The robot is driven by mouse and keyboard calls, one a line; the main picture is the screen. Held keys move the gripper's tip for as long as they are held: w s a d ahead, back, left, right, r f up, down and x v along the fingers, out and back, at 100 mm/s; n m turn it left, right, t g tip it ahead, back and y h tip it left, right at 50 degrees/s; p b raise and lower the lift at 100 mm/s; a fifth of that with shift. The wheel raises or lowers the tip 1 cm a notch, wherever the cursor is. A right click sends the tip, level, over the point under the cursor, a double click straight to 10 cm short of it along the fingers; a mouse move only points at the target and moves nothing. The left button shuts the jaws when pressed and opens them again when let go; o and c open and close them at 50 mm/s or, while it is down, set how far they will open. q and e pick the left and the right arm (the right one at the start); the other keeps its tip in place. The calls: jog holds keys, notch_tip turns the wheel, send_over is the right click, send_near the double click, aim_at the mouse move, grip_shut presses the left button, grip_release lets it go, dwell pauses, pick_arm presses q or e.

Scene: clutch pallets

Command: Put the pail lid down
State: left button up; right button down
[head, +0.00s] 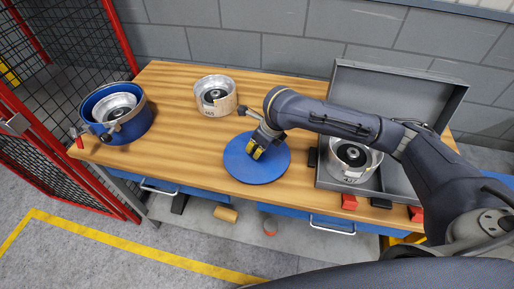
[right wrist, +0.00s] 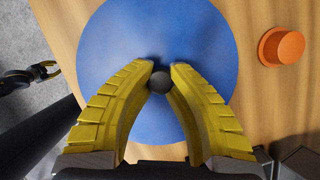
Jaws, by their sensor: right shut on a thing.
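The pail lid is a round blue disc (head: 240,165) with a small dark knob (right wrist: 160,82) at its centre. It is level, over the bare wood in the middle of the bench; I cannot tell whether it touches the wood. My right gripper (head: 255,151) is above the lid, its yellow fingers shut on the knob. The right wrist view shows the lid (right wrist: 110,45) behind both fingers. The blue pail (head: 141,121) stands at the bench's left end, uncovered, with a metal part inside. A black and yellow piece (right wrist: 48,72), apparently my left gripper, shows at that view's left edge; its jaws are unclear.
A silver clutch drum (head: 215,97) stands behind the lid. An open grey case (head: 398,95) holding another drum (head: 352,163) is on the right. An orange knob-shaped thing (right wrist: 281,47) is beside the lid. Bare wood (head: 180,140) lies between pail and lid.

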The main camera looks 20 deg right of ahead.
jog(key=c, duration=1.4)
grip_release()
jog(key=shift+o, duration=0.2)
jog(key=v, duration=1.2)
